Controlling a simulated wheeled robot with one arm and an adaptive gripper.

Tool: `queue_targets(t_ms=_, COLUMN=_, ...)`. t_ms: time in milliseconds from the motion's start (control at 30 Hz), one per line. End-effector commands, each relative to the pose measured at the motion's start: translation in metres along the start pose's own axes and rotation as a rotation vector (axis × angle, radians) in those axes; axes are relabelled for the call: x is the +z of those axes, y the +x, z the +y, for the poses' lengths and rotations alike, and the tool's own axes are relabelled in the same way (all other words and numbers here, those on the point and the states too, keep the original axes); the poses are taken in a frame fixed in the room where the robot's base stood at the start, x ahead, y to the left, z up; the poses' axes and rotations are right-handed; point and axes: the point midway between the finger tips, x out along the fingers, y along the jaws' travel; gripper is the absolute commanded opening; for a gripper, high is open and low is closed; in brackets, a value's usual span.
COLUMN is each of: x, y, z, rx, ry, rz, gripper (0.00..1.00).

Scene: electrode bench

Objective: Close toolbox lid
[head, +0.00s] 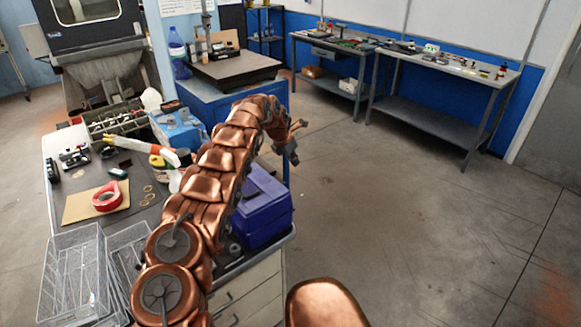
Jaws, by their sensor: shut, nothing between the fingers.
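A blue-purple toolbox (264,212) sits at the right end of the near bench, partly hidden behind my copper arm. Its right side and part of its top show. I cannot tell from this view how far its lid stands open. My gripper (293,150) is beyond and above the toolbox, a little to its right, over the floor. It is shut and empty, and appears apart from the toolbox.
The near bench holds wire baskets (75,274), red tape (107,196) on cardboard, a light-blue box (180,130) and a grey tray of tools (115,117). A blue cabinet (208,101) stands behind. Open floor (400,210) lies to the right.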

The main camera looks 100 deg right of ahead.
Motion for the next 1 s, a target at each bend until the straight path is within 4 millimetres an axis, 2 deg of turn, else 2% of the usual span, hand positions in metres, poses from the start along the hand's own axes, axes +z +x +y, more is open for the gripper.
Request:
queue_targets(t_ms=400, x=0.023, y=-0.008, z=0.000, rx=-0.001, ry=0.003, rz=-0.008, gripper=0.00)
queue_targets(t_ms=1000, x=0.030, y=-0.012, z=0.000, rx=0.001, ry=-0.002, rz=0.002, gripper=0.00)
